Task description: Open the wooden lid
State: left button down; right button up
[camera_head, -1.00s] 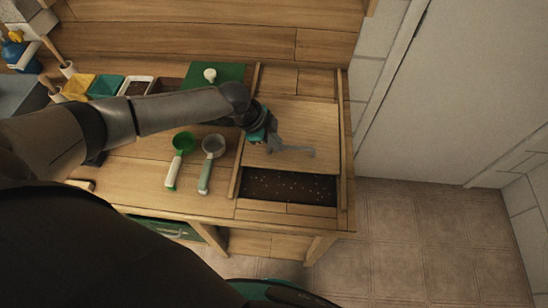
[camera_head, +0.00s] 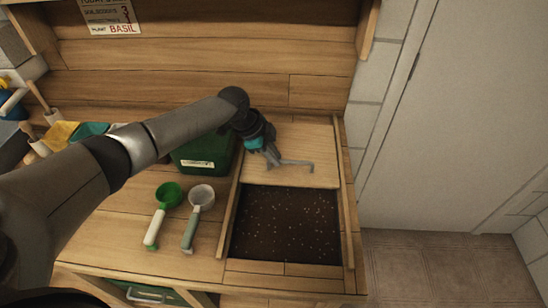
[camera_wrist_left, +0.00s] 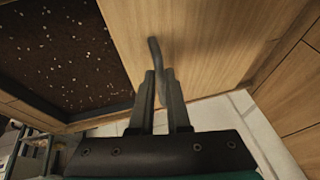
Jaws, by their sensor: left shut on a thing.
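The wooden lid (camera_head: 308,140) lies flat between two side rails, towards the back of an opening in the bench. In front of it the opening shows a bin of dark soil with pale specks (camera_head: 286,222). My left gripper (camera_head: 274,162) is over the lid, shut on its grey handle (camera_head: 298,163). In the left wrist view, the fingers (camera_wrist_left: 159,82) close on the handle (camera_wrist_left: 155,50), with the lid (camera_wrist_left: 200,40) behind and the soil (camera_wrist_left: 60,45) at left. My right gripper is not in view.
A green box (camera_head: 205,155) stands left of the lid. A green scoop (camera_head: 168,195) and a grey scoop (camera_head: 201,197) lie left of the opening. The wooden back wall (camera_head: 200,60) rises behind the bench.

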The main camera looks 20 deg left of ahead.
pick_arm(q)
jog(key=c, duration=0.9)
grip_release()
jog(key=p+v, duration=0.2)
jog(key=v, duration=1.3)
jog(key=shift+s+r, duration=0.1)
